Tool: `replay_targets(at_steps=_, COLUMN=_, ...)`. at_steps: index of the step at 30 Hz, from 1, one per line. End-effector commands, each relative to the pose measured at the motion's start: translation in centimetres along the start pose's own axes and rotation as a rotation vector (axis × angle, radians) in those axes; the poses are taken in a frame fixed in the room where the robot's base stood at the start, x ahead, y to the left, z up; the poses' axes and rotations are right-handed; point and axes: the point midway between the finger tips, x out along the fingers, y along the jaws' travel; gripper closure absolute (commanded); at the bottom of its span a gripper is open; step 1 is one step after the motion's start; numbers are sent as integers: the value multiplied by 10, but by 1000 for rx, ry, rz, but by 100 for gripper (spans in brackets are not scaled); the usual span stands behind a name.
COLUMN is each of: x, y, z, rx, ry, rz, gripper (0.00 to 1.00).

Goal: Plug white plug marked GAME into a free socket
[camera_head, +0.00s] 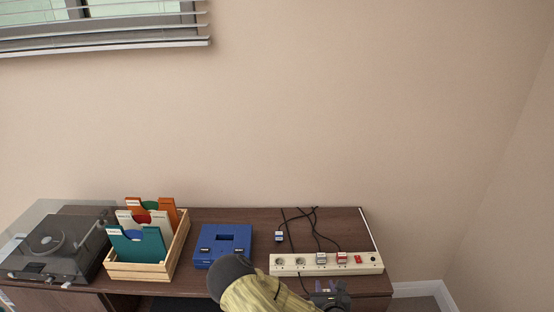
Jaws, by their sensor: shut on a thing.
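A long cream power strip (288,270) lies along the front right of the brown cabinet top. Two round sockets at its left end are empty. A white plug (321,258) and a red plug (342,258) sit in sockets farther right. A small white and blue plug (279,237) lies loose behind the strip; its marking is too small to read. My gripper (330,292) is shut in front of the strip at the bottom edge. A black cord runs down toward it, apparently to a held plug, but my gripper hides that plug and any marking.
A blue case (222,246) stands left of the strip. Farther left are a wooden crate (146,270) of record sleeves and a turntable (55,246). Black cords (303,221) cross behind the strip. The cabinet's (347,226) back right corner is mostly clear.

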Motion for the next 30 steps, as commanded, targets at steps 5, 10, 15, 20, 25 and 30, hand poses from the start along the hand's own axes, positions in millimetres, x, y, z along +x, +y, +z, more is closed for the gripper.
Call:
replay_targets(at_steps=5, x=-7, y=2, z=-31, rx=-3, ry=8, rz=1, gripper=96)
replay_targets(at_steps=10, x=-16, y=0, z=-57, rx=-3, ry=4, rz=0, gripper=96)
replay_targets(at_steps=15, x=-19, y=-1, z=-63, rx=-1, ry=-1, rz=0, gripper=96)
replay_targets(at_steps=20, x=-19, y=-1, z=-62, rx=0, ry=-1, rz=0, gripper=96)
replay_targets(at_steps=25, x=-18, y=0, z=-62, rx=0, ry=-1, rz=0, gripper=96)
replay_targets(at_steps=30, x=-18, y=2, z=-62, rx=-2, ry=-1, rz=4, gripper=96)
